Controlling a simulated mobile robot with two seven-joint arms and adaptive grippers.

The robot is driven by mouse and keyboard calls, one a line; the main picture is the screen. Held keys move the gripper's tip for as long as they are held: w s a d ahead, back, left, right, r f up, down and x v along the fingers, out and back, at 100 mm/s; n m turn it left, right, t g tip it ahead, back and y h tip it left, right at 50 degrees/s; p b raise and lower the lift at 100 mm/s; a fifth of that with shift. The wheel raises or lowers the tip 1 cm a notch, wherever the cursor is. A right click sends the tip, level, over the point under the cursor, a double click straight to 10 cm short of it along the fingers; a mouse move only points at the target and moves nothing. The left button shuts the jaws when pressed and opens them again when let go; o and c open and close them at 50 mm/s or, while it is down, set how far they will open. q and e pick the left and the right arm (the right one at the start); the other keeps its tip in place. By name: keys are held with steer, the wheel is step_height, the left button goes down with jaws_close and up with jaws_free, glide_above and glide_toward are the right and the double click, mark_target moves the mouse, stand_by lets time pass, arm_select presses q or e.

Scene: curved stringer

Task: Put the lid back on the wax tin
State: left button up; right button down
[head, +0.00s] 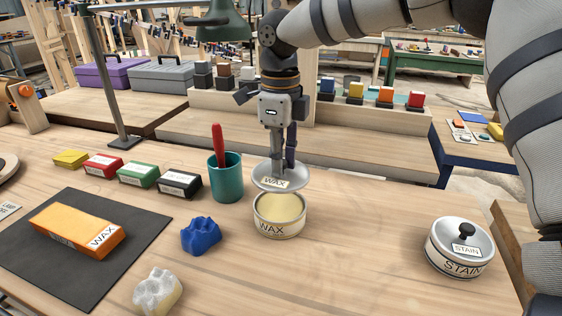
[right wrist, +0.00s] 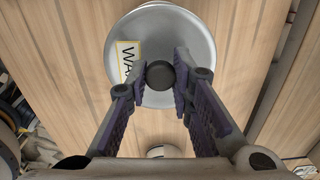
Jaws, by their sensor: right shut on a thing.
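The open wax tin (head: 279,215) stands on the bench, full of pale yellow wax and labelled WAX. Its silver lid (head: 282,180), with a WAX label, is held just above and slightly behind the tin's rim. My right gripper (head: 284,168) points down and is shut on the lid's dark knob. In the right wrist view the two purple-padded fingers (right wrist: 161,80) pinch the round black knob (right wrist: 160,75) on the lid (right wrist: 190,42). My left gripper is not in view.
A teal cup (head: 225,178) with a red-handled tool stands close left of the tin. A blue lump (head: 201,236) lies front left. A lidded stain tin (head: 459,248) stands at right. Small labelled boxes and an orange wax box (head: 78,230) lie further left. Bench right of the tin is clear.

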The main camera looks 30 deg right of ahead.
step_height(320, 180, down, 4)
steer(key=shift+a+f+b, duration=0.1)
steer(key=shift+f+b, duration=0.05)
steer(key=shift+b, duration=0.25)
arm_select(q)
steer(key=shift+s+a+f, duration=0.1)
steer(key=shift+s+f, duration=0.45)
arm_select(e)
steer(key=shift+f, duration=0.95)
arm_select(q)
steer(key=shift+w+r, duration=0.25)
arm_select(e)
steer(key=shift+f, duration=0.15)
stand_by(0.4)
arm_select(q)
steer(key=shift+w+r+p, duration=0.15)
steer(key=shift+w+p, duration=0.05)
steer(key=shift+p, duration=0.1)
arm_select(e)
steer(key=c, duration=0.9)
jaws_free()
steer(key=shift+o, duration=0.2)
